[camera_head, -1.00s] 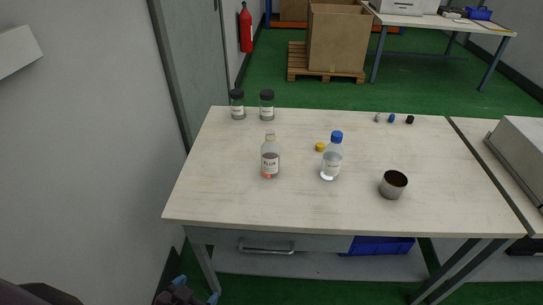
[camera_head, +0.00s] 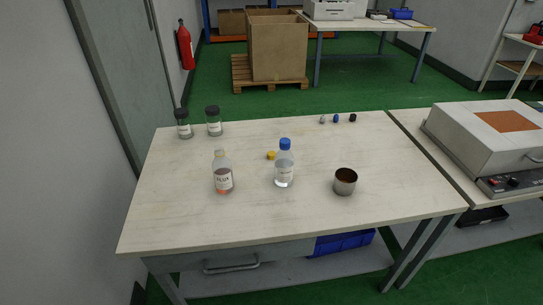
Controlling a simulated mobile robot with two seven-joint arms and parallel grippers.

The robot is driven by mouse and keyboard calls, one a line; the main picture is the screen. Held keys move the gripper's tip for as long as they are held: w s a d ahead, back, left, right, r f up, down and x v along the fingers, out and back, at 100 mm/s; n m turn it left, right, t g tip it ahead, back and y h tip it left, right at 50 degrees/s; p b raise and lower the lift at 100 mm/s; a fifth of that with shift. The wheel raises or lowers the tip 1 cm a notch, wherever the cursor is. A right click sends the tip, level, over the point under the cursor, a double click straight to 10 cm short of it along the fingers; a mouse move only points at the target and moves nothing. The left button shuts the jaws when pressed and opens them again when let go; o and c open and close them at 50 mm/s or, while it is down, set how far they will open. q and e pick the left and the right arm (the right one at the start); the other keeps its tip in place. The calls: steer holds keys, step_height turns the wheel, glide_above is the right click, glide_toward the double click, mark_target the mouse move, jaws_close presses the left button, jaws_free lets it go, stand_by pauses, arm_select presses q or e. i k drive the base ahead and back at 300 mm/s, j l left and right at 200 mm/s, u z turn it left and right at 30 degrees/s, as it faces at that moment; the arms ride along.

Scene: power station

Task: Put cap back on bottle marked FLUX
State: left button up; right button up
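The bottle marked FLUX (camera_head: 223,180) stands upright on the left middle of the table, clear glass with reddish liquid at the bottom and no coloured cap on its neck. A small yellow cap (camera_head: 271,156) lies on the table behind and to the right of it. Three more small caps lie near the back edge: a grey one (camera_head: 322,119), a blue one (camera_head: 336,118) and a black one (camera_head: 352,118). Neither of my grippers is in view now.
A clear bottle with a blue cap (camera_head: 284,168) stands close beside the yellow cap. A metal cup (camera_head: 345,182) is to its right. Two dark-lidded jars (camera_head: 183,123) (camera_head: 214,121) stand at the back left. The table (camera_head: 170,215) is bare in front. A grey machine (camera_head: 490,135) is at right.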

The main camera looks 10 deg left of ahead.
mark_target(222, 165)
steer(key=i+l, duration=0.1)
steer(key=l, duration=0.3)
steer(key=i+l, duration=0.15)
steer(key=l, duration=0.2)
steer(key=i+l, duration=0.1)
steer(key=l, duration=0.3)
steer(key=i+l+u, duration=0.1)
steer(key=l, duration=0.3)
